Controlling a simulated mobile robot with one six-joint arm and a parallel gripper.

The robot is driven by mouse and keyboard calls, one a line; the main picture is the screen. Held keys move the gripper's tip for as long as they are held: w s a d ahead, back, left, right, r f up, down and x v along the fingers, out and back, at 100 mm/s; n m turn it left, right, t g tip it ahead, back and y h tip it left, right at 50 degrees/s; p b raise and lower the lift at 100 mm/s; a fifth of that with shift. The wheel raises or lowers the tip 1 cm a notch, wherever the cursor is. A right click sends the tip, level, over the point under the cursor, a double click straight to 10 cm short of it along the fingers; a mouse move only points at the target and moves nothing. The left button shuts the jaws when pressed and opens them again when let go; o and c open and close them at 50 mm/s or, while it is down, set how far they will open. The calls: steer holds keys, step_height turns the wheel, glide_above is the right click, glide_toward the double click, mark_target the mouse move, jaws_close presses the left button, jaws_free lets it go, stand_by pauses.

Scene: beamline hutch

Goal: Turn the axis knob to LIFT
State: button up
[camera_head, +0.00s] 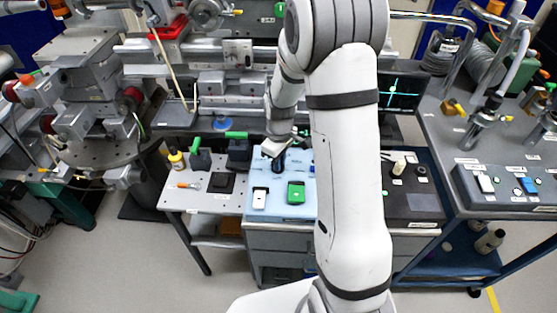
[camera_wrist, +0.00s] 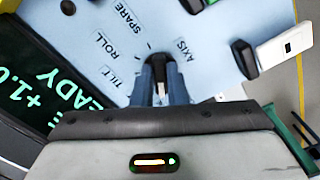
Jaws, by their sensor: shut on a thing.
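The black axis knob (camera_wrist: 159,66) is on the light blue panel (camera_wrist: 90,28), in the middle of the wrist view. My gripper (camera_wrist: 158,70) is shut on the knob, one blue-grey finger on each side. The printed labels SPARE, ROLL and TILT lie in an arc to the left of the knob, and AXIS is to its right. No LIFT label is visible, and the knob's pointer cannot be read clearly. In the head view my gripper (camera_head: 278,160) is down on the light blue panel (camera_head: 277,211), and the knob is too small to read there.
A dark display (camera_wrist: 32,98) with green text stands beside the panel. Valves with green handles (camera_head: 237,135) stand left. A dark box (camera_head: 410,203) lies right.

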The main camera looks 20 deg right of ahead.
steer(key=shift+m, duration=0.3)
jaws_close()
steer(key=m+b, duration=0.1)
steer(key=m, duration=0.2)
steer(key=shift+a+b, duration=0.1)
steer(key=shift+b, duration=0.2)
steer(key=shift+a+m+b, duration=0.1)
steer(key=shift+m+b, duration=0.4)
steer(key=shift+m, duration=1.6)
steer(key=o, duration=0.7)
jaws_free()
steer(key=shift+r, duration=0.1)
step_height(320, 180, up, 8)
steer(key=shift+f, duration=0.2)
